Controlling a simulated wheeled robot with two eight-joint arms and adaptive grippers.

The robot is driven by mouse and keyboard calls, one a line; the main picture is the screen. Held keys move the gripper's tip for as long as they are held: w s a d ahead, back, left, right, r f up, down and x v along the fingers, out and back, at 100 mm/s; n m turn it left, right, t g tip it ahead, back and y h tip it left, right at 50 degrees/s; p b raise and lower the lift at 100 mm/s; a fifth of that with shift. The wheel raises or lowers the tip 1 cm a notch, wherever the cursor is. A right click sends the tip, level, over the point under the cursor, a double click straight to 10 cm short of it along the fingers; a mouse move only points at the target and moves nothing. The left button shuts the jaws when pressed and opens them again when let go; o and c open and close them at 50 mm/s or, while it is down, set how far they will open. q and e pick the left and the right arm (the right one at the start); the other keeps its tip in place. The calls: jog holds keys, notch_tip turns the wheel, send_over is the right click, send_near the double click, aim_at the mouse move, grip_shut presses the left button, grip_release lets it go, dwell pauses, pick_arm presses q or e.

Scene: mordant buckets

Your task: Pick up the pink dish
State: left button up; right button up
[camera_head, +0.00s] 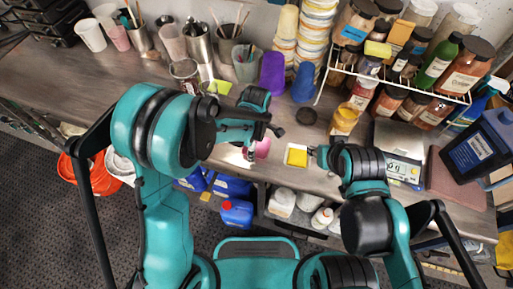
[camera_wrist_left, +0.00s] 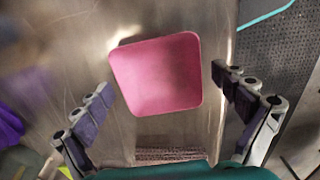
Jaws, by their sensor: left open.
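The pink dish (camera_head: 263,148) stands on the bench near its front edge, partly hidden by my left gripper (camera_head: 262,142). In the left wrist view the dish (camera_wrist_left: 158,75) is a square, shallow pink dish, seen from above. The left gripper's fingers (camera_wrist_left: 162,80) are open and spread to either side of the dish, with a gap on both sides. My right gripper (camera_head: 313,150) is small in the head view, beside a yellow sponge-like block on a white piece (camera_head: 297,156); its jaws do not show clearly.
A purple cup (camera_head: 272,72) and a blue cup (camera_head: 303,83) stand behind the dish. A wire rack of jars (camera_head: 400,80) stands at the back right, with a scale (camera_head: 402,170) in front. Cups and brush pots line the back left. Blue containers (camera_head: 237,212) sit below the bench edge.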

pick_arm(q)
jog(key=shift+f, duration=0.1)
dwell(0.3)
jog(key=c, duration=0.8)
jog(key=shift+o, duration=0.2)
